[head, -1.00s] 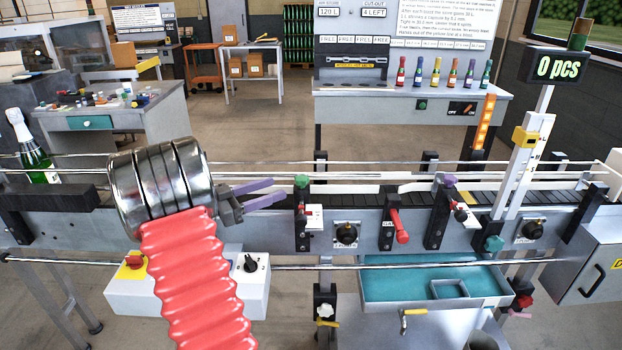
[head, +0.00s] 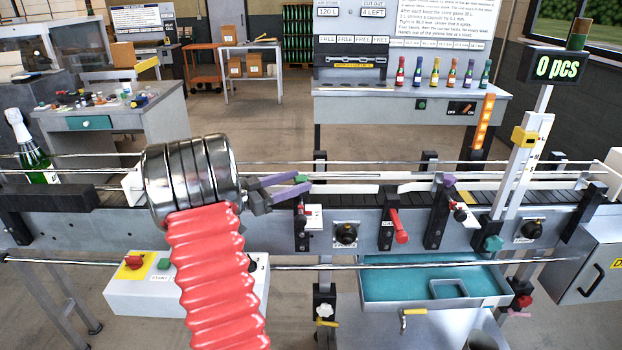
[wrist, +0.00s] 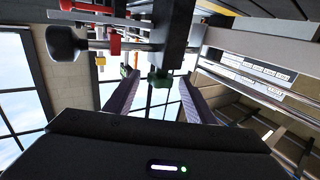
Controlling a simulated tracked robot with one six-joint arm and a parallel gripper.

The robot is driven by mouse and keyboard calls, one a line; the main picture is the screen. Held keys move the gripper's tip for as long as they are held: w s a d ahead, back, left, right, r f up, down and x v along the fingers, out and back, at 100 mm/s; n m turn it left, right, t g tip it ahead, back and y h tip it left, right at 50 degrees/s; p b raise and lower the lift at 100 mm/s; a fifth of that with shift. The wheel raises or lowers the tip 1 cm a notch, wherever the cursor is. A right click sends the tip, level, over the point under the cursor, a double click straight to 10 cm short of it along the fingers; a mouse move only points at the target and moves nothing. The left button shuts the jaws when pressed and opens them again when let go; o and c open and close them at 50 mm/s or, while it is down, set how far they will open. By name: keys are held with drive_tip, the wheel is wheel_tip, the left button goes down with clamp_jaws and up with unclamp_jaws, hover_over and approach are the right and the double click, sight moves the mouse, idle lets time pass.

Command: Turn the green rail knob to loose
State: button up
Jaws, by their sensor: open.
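The green rail knob (head: 301,178) sits on top of a black post on the near side of the conveyor, left of the middle. It also shows in the wrist view (wrist: 159,79), between the two fingers. My gripper (head: 304,182) has purple fingers and comes in from the left at knob height. It is open, with the fingertips near the knob and partly overlapping it in the head view. In the wrist view (wrist: 160,88) there is a gap on each side of the knob, so I see no contact. The knob's pointer or setting cannot be made out.
A white label plate (head: 315,217) sits right beside the post. The conveyor's guide rails run close behind the knob. A champagne bottle (head: 36,163) stands at far left.

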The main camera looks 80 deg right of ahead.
drive_tip(key=x, duration=0.6)
drive_tip(key=shift+c, duration=0.5)
